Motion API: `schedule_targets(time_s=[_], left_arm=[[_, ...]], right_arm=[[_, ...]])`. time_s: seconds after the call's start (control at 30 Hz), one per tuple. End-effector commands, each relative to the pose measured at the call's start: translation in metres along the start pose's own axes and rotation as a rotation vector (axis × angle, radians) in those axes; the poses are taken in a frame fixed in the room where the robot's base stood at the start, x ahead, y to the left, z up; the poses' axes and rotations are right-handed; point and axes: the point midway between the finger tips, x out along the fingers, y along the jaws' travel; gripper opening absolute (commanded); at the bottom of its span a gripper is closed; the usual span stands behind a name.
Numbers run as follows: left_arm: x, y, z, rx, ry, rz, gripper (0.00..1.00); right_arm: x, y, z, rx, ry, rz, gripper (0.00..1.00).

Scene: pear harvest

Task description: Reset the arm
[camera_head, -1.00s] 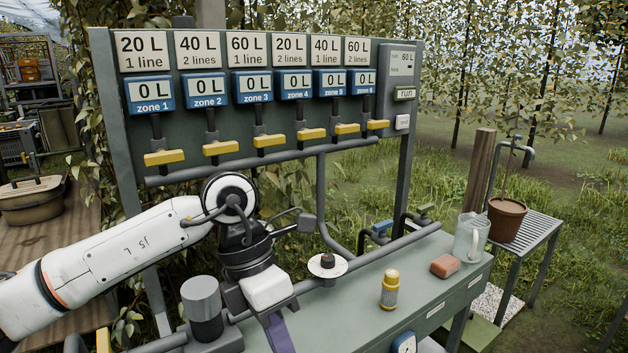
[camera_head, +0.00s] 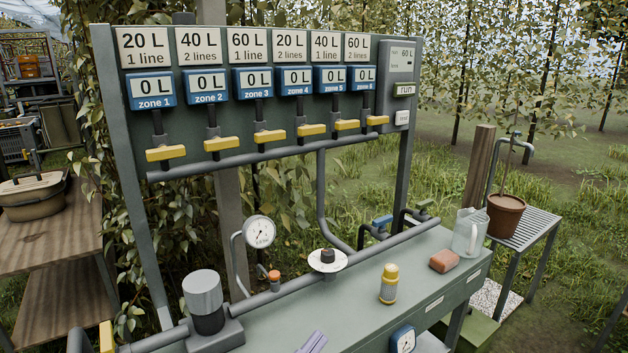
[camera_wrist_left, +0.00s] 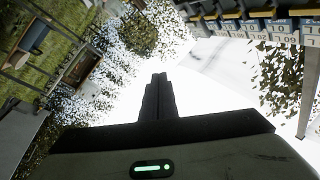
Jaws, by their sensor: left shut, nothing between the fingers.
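The rest of my left arm is out of that view. In the left wrist view the gripper (camera_wrist_left: 158,82) has its dark fingers together and empty, against bright sky, with the valve panel's labels (camera_wrist_left: 280,30) at the upper right. My right gripper is in neither view.
The green bench (camera_head: 350,300) carries a yellow-capped bottle (camera_head: 389,285), a reddish block (camera_head: 444,261) and a clear jug (camera_head: 468,235). Behind it stands the valve panel (camera_head: 270,125) with yellow handles.

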Motion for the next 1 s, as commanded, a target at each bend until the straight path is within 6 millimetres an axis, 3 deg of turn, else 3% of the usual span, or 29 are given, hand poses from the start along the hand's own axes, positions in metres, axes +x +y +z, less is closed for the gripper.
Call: schedule_targets(time_s=[0.03, 0.1, 0.2, 0.33, 0.5, 0.6, 0.7, 1.0], left_arm=[[-0.025, 0.006, 0.033, -0.089, -0.13, -0.031, 0.0], [-0.06, 0.014, 0.073, -0.196, -0.294, -0.065, 0.0], [-0.118, 0.033, 0.121, -0.335, -0.516, -0.099, 0.0], [-0.199, 0.066, 0.163, -0.498, -0.777, -0.126, 0.0], [-0.285, 0.104, 0.183, -0.653, -1.023, -0.14, 0.0], [-0.314, 0.117, 0.185, -0.705, -1.104, -0.142, 0.0], [-0.329, 0.123, 0.186, -0.728, -1.142, -0.143, 0.0], [-0.331, 0.125, 0.186, -0.733, -1.15, -0.142, 0.0]], right_arm=[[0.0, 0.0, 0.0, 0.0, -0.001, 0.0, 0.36], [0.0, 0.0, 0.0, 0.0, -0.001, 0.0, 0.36], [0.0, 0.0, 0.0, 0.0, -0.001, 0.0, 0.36], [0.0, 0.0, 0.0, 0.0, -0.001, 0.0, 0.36], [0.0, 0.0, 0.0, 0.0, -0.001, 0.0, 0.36], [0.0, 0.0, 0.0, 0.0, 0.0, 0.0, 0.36], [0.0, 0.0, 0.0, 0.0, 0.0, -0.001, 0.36], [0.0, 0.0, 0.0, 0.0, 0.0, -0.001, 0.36]])
